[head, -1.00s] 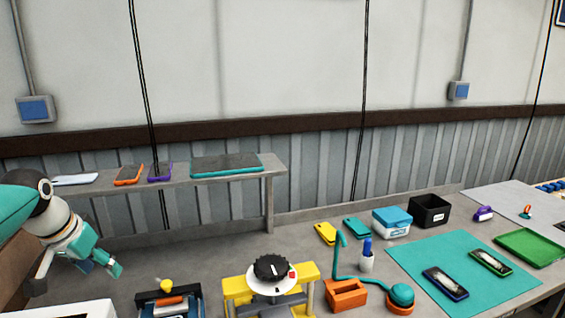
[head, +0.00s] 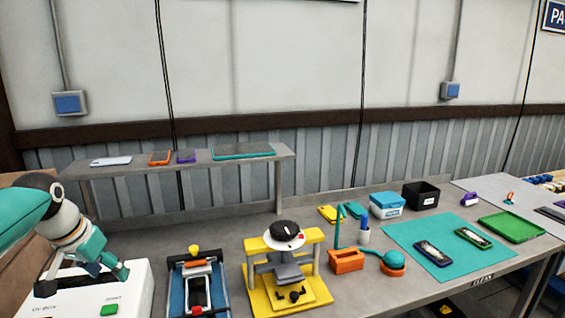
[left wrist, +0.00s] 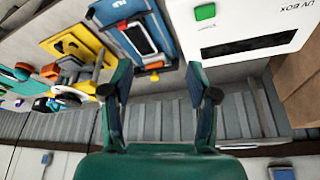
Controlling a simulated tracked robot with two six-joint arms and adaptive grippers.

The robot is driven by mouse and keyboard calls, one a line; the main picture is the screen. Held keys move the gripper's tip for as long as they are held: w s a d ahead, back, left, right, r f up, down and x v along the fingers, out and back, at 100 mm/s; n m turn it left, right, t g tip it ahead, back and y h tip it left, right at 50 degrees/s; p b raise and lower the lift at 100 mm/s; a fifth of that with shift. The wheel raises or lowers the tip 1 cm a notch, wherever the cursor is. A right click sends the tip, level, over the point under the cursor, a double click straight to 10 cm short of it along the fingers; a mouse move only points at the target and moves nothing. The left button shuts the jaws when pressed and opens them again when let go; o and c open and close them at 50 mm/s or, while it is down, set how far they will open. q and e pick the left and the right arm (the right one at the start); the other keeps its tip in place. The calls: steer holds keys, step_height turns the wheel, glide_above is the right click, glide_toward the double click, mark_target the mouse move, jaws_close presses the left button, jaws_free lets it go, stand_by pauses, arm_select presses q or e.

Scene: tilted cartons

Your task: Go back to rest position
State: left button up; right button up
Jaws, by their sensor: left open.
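My left gripper (head: 107,270) is at the left of the head view, in front of and above the white UV box (head: 130,296). In the left wrist view the left gripper (left wrist: 160,92) has its two fingers spread apart with nothing between them. The UV box also shows in the left wrist view (left wrist: 262,22), to the right of the fingers, with a green button on it. My right gripper is in neither view.
A blue clamp fixture (head: 178,285) and a yellow press (head: 262,290) stand right of the UV box. A raised shelf (head: 135,168) holds several phones and a tablet. A teal mat (head: 410,232) with two phones lies at the right, near a green tray (head: 512,228).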

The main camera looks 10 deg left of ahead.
arm_select(q)
steer(key=d+f+m+g+h+b, duration=0.15)
steer(key=d+f, duration=0.35)
steer(key=f, duration=0.6)
steer(key=s+d+f+g+b, duration=0.1)
steer(key=d+f+g+b, duration=0.1)
steer(key=d+f, duration=0.65)
steer(key=d+f+m+g+h+b, duration=0.1)
steer(key=d+f+g+b, duration=0.15)
steer(key=f, duration=1.15)
steer(key=s+d+f+n+t+h+b, duration=0.1)
steer(key=s+d+f+n, duration=0.1)
steer(key=s+d+f, duration=0.6)
steer(key=s+d+f+n+t+b, duration=0.1)
steer(key=s+d+f+n, duration=0.1)
steer(key=s+d+f, duration=0.6)
step_height(320, 180, down, 4)
steer(key=shift+s+f+h+b, duration=0.25)
steer(key=shift+h+b, duration=0.05)
steer(key=shift+h, duration=0.05)
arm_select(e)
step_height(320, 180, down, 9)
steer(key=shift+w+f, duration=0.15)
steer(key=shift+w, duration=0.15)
